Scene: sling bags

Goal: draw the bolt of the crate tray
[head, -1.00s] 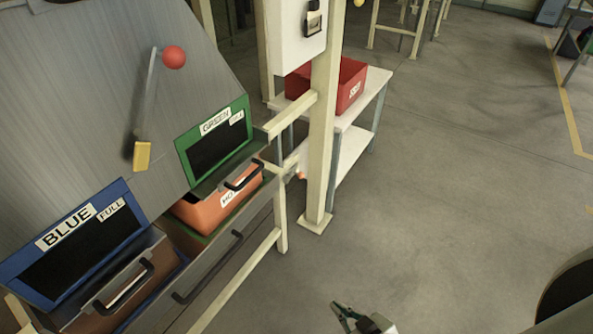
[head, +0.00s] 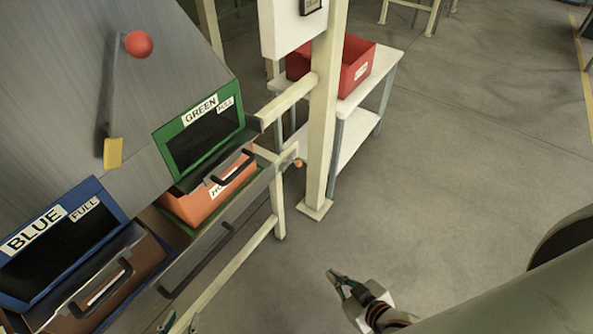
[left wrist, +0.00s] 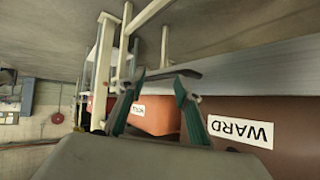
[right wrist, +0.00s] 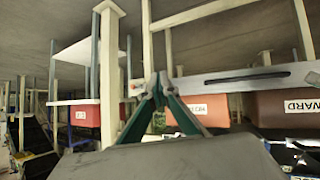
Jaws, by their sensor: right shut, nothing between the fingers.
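The crate tray (head: 225,240) is a long grey drawer front with a black bar handle (head: 197,262), below the bins. The bolt's small orange knob (head: 298,163) shows at the tray's right end, beside the cream post; it also shows in the right wrist view (right wrist: 136,87). My right gripper (head: 338,278) is shut and empty over the floor, in front and right of the knob. In the right wrist view its tips (right wrist: 160,76) are together. My left gripper (head: 178,320) is at the bottom edge, near the handle. In the left wrist view it is open (left wrist: 158,78), with the dark handle (left wrist: 190,73) close to its tips.
An orange crate (head: 215,197) sits under the green-framed chute (head: 200,135), and a brown crate (head: 130,275) under the blue-framed one. A cream post (head: 322,120) stands by the bolt. A red box (head: 355,70) stands on a white table behind.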

